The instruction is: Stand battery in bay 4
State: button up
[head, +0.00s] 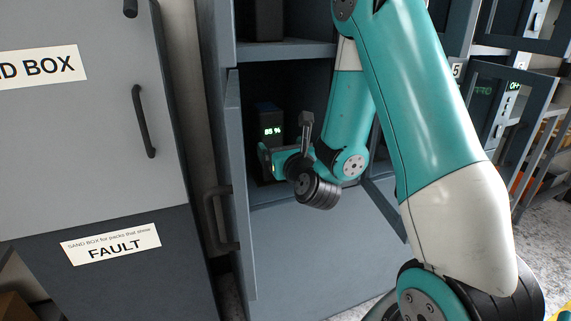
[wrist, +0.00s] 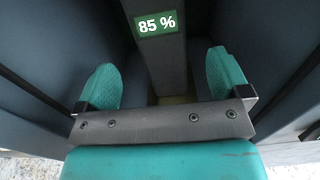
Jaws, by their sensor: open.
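A dark battery (head: 270,115) with a lit green 85 % display stands upright inside an open bay (head: 330,225) in the head view. It also shows in the wrist view (wrist: 160,60), straight ahead, with its display near the top. My gripper (head: 268,160) is inside the bay in front of the battery. In the wrist view my gripper (wrist: 164,76) is open, with one teal finger on each side of the battery and a visible gap to both. The battery's base is partly hidden by my gripper. No number for this bay is readable.
The bay's door (head: 237,190) stands open at the left, close to my arm. A grey sand box (head: 85,130) labelled FAULT is farther left. Another dark pack (head: 265,20) sits on the shelf above. Open-framed bays (head: 505,110) stand at the right, near a label 5.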

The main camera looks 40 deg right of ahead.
jog(key=p+v, duration=0.2)
jog(key=p, duration=0.4)
jog(key=shift+r+p, duration=0.15)
jog(key=shift+p, duration=0.2)
jog(key=shift+s, duration=0.1)
